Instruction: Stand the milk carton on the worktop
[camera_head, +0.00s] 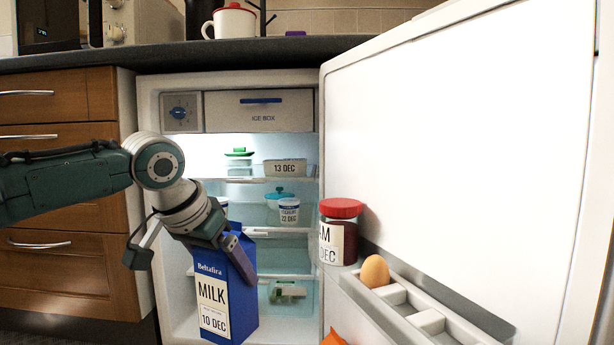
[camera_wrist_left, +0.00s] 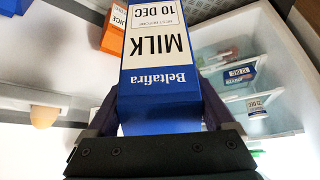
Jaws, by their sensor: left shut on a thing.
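The blue milk carton (camera_head: 219,297), with white labels reading MILK and 10 DEC, hangs upright in front of the open fridge. My left gripper (camera_head: 232,250) is shut on its upper part. The left wrist view shows the carton (camera_wrist_left: 160,101) between the two fingers of my left gripper (camera_wrist_left: 165,120), its lettering upside down there. The dark worktop (camera_head: 290,46) runs above the fridge, higher than the carton. My right gripper is in neither view.
The open fridge door (camera_head: 450,130) fills the right side, with a red-lidded jar (camera_head: 338,245), an egg (camera_head: 375,271) and an orange carton (camera_head: 333,338). Fridge shelves hold tubs. On the worktop stand a white mug (camera_head: 232,23) and a microwave (camera_head: 46,24).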

